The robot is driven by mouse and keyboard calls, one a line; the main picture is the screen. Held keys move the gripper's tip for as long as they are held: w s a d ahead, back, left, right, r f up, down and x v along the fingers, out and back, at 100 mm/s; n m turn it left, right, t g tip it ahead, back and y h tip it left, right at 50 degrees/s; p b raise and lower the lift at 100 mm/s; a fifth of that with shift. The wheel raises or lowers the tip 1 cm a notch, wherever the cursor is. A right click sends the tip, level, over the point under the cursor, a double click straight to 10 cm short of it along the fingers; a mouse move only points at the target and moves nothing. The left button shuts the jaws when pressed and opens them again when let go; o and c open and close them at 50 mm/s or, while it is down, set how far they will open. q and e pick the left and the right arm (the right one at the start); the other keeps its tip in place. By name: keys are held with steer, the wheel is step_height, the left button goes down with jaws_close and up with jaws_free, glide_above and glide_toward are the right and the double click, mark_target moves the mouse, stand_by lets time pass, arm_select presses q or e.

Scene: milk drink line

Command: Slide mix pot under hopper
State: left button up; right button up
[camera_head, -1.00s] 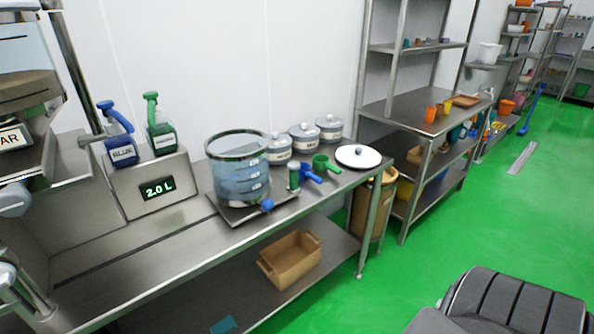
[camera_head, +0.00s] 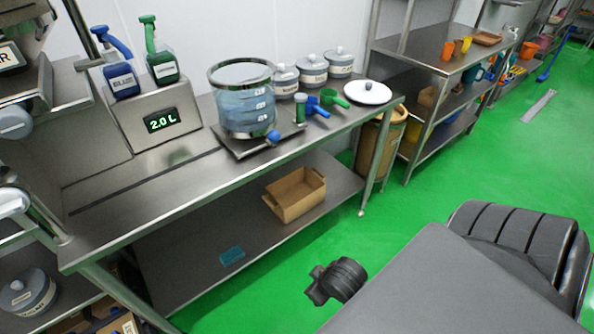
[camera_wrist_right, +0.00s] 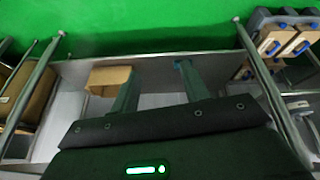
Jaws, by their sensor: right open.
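The mix pot (camera_head: 245,105) is a clear, graduated vessel with a metal rim. It stands upright on a dark plate (camera_head: 232,149) on the steel bench, with a blue-handled tap (camera_head: 272,137) at its foot. The hopper (camera_head: 25,55) is at the upper left, partly cut off by the frame, with a label ending in "R". The pot is well to the right of it, beyond the 2.0 L display. My right gripper (camera_wrist_right: 157,72) is open and empty in the right wrist view, over the bench's lower shelf (camera_wrist_right: 220,68), apart from the pot. My left gripper is out of view.
A dark slot (camera_head: 145,181) runs along the bench from the plate toward the hopper; the bench there is clear. Lidded jars (camera_head: 313,70) and scoops (camera_head: 318,105) lie right of the pot.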

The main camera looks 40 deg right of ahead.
steer(key=w+d+r+m+t+h, duration=0.1)
steer(key=w+d+r+t, duration=0.3)
steer(key=w+d+r, duration=0.45)
steer(key=w+d+r+m+t, duration=0.1)
steer(key=w+d+r+t, duration=0.4)
steer(key=w, duration=0.7)
steer(key=t+y, duration=0.1)
steer(key=t, duration=0.3)
glide_toward(297, 104)
steer(key=d+f, duration=0.1)
steer(key=w, duration=1)
steer(key=shift+w+d+f+p, duration=0.1)
steer(key=shift+w+d+p, duration=0.1)
steer(key=shift+d+p, duration=0.15)
steer(key=shift+w+a, duration=0.1)
steer(key=shift+w, duration=0.5)
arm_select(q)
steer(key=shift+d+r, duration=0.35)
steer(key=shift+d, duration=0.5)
arm_select(e)
steer(key=shift+c, duration=0.4)
